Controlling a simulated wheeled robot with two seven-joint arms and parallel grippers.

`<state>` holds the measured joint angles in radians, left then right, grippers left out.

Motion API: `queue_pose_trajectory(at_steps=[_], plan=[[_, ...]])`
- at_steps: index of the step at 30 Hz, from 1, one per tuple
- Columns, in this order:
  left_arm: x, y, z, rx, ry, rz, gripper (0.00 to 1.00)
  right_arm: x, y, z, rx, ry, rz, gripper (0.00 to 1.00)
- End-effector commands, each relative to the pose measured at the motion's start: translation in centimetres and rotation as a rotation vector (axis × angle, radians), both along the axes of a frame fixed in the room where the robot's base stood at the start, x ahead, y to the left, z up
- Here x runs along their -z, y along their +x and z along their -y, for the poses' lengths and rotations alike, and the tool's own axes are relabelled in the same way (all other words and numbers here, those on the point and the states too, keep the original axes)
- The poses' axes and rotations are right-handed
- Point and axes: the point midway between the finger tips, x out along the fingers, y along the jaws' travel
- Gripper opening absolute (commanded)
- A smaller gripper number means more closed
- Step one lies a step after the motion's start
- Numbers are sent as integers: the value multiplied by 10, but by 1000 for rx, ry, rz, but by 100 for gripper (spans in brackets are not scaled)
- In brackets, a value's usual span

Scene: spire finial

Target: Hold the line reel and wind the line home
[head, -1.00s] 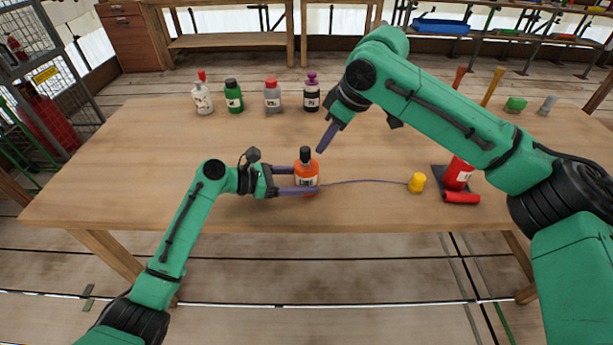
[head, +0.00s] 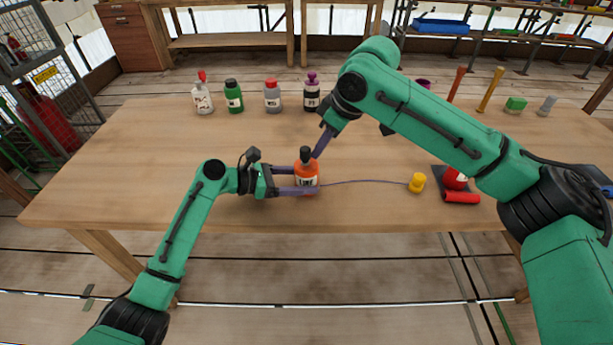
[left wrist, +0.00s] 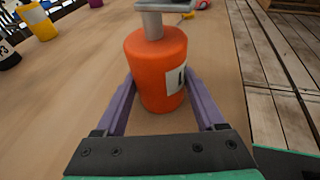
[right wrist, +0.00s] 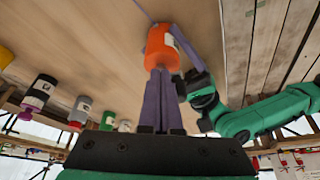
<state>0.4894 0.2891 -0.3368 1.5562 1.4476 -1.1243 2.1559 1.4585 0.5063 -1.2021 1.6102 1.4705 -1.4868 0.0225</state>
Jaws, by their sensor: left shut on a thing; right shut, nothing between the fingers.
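The orange line reel (head: 307,177), with a white label and a dark knob (head: 305,154) on top, stands upright on the table. My left gripper (head: 300,181) is shut on its body from the left; in the left wrist view its two fingers flank the reel (left wrist: 158,75). A thin purple line (head: 365,181) runs right from the reel to a yellow piece (head: 417,183). My right gripper (head: 316,155) is shut and empty, its tips close beside the knob. In the right wrist view its closed fingers (right wrist: 161,90) partly cover the reel (right wrist: 161,50); contact cannot be told.
Several bottles, including a green one (head: 234,96) and a black one (head: 311,93), stand along the back left. The table's left part is clear.

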Motion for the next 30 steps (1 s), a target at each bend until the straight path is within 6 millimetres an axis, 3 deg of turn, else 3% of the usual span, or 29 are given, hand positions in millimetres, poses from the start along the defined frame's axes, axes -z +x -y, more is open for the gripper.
queue_pose_trajectory(at_steps=[25, 30], plan=[[0, 0, 0, 0, -1, 0, 40, 1, -6, -5, -1, 1, -3, 0], [0, 0, 0, 0, -1, 0, 40, -11, -5, -5, -1, 1, 0, 0]])
